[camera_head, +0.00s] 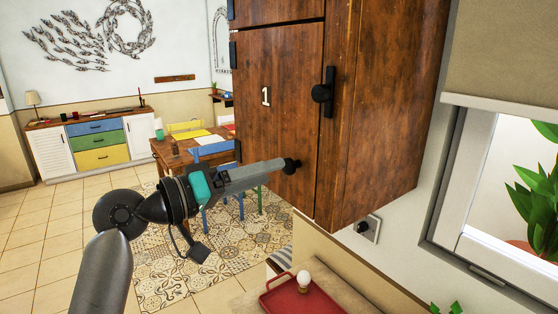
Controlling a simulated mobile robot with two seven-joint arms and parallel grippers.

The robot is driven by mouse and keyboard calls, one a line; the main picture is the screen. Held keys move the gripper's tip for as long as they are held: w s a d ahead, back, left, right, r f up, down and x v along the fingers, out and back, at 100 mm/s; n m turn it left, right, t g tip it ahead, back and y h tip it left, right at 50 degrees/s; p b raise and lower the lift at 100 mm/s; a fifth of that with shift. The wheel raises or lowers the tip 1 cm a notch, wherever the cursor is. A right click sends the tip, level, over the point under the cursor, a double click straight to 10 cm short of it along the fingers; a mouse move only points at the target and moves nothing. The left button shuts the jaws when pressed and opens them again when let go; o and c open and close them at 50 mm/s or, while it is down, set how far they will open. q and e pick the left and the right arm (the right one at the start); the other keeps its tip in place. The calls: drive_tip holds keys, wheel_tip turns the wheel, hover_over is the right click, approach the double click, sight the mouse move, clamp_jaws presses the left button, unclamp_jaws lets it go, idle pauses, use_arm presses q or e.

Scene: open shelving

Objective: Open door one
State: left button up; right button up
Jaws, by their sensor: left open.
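Door one (278,120) is a dark brown wooden door marked with a white "1" (266,96), on the front of a wall cabinet. It looks shut. My left arm comes in from the lower left, and my left gripper (288,166) is open in front of the lower part of the door. It is below and to the left of the knob, apart from it. Whether the fingertips touch the door cannot be told. My right gripper is not in view.
The cabinet's side (385,110) runs right toward a window (505,190). Below stands a counter with a red tray (303,300) and a white egg-like thing (304,278). A dining table (170,152) and a sideboard (95,145) stand farther back. The tiled floor (40,240) at left is clear.

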use_arm(q)
drive_tip(key=shift+p+x, duration=0.35)
drive_tip(key=shift+x, duration=1.6)
drive_tip(key=shift+c, duration=0.3)
clamp_jaws()
